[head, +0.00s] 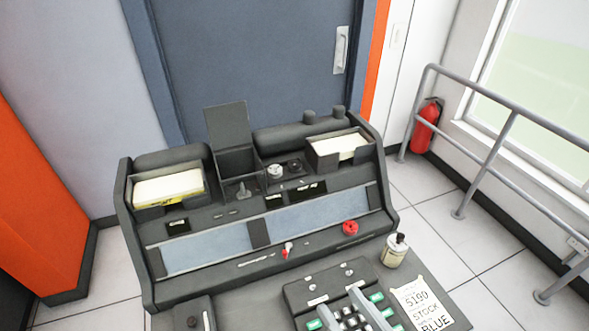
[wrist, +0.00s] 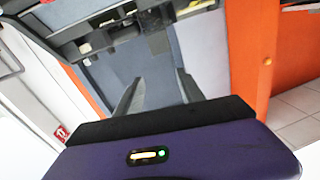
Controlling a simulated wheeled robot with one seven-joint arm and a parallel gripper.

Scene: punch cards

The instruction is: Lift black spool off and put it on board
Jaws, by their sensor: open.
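A small dark round piece (head: 295,166), which looks like the black spool, sits in the recess at the top middle of the machine (head: 130,240). It is beside a similar silver-topped piece (head: 275,171). It is small, and I cannot make out its shape well. Which surface is the board is unclear; a flat dark desk surface (head: 452,297) extends at the front right. My gripper (wrist: 160,92) shows only in the wrist view, with its two fingers apart and nothing between them. Part of the machine (wrist: 75,30) shows beyond the fingers, but I cannot pick out the spool there.
An open dark lid (head: 228,125) stands up left of the recess. Card trays (head: 168,188) (head: 340,147) flank it. A cream bottle (head: 394,252) and a paper note (head: 422,305) are on the desk. A grey railing (head: 510,105) and red extinguisher (head: 426,125) are at right.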

